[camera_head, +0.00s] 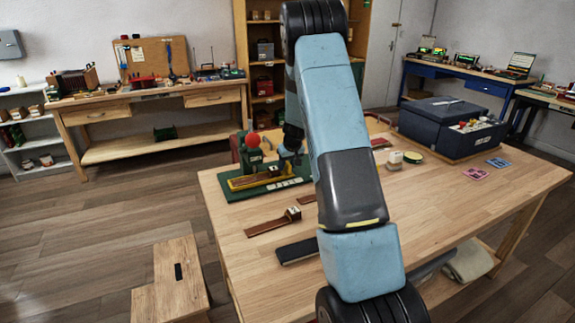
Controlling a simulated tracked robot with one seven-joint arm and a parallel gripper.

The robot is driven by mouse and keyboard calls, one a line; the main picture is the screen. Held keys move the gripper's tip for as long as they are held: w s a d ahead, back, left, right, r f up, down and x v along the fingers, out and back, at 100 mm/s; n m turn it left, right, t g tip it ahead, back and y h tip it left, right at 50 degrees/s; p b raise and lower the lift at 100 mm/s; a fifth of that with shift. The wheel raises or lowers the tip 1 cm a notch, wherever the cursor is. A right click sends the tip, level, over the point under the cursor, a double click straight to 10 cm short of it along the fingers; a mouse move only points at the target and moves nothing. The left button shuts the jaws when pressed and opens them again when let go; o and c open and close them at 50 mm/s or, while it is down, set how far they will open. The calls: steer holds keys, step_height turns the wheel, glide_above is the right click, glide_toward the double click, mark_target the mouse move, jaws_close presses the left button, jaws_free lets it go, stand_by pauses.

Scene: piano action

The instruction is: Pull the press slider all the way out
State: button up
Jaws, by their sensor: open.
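A green press (250,160) with a red ball knob (252,140) stands on a green base at the far left of the wooden table. A yellow slider (243,182) lies low along the front of the press, with brown and pale pieces on it. My gripper (290,157) is at the right side of the press, above the right part of the slider. It is open and looks small and dark. My arm hides part of the area to its right, and I cannot tell if the gripper touches anything.
Brown wooden parts (270,224) and a dark bar (297,250) lie on the table (235,251) in front of the press. A dark blue box (447,122) stands at the back right. Pink and blue cards lie near the right edge. A wooden stool (180,270) stands at left.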

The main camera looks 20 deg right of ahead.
jaws_close()
stand_by(0.4)
